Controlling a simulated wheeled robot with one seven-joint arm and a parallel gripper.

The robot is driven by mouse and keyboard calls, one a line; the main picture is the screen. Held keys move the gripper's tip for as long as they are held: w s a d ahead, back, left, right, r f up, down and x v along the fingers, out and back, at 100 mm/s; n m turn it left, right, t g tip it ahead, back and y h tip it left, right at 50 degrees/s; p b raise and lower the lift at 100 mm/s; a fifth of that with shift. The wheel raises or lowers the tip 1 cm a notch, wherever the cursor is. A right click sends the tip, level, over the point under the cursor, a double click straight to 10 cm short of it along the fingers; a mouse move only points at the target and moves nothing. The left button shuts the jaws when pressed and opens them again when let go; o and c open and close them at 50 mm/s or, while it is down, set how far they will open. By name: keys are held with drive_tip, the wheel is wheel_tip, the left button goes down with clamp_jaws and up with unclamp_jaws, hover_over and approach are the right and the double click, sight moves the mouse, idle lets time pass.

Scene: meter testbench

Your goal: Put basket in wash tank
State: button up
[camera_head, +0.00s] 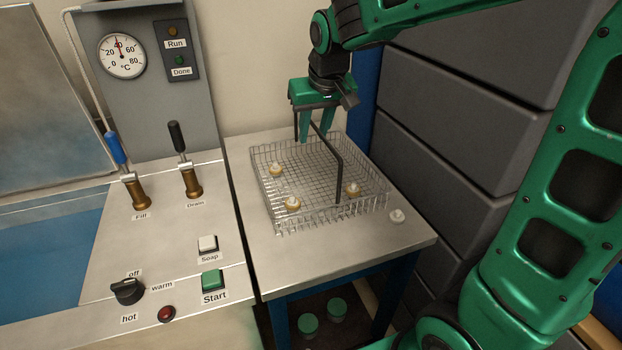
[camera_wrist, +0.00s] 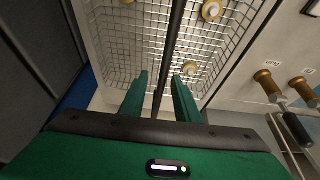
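The wire basket (camera_head: 300,222) sits on a small metal-topped table, with a dark arched handle (camera_head: 336,165) standing over it. Three small brass-and-white parts lie in it. My gripper (camera_head: 317,135) points down at the basket's far side, by the far end of the handle. In the wrist view my gripper's green fingers (camera_wrist: 160,76) are apart, with the dark handle (camera_wrist: 174,45) running between them and gaps showing beside it. The wash tank (camera_head: 45,250) with blue water is at the left edge, only partly in view.
A loose white part (camera_head: 397,216) lies on the table (camera_head: 330,250) right of the basket. The tank's panel has fill (camera_head: 136,192) and drain (camera_head: 190,180) levers, a knob (camera_head: 127,291) and buttons. Grey drawers (camera_head: 450,130) stand close on the right. Green-lidded jars (camera_head: 308,324) sit below.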

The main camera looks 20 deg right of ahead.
drive_tip(key=x, duration=0.2)
drive_tip(key=shift+w+f, duration=0.2)
drive_tip(key=shift+f, duration=0.05)
drive_tip(key=shift+c, duration=0.6)
clamp_jaws()
idle(0.7)
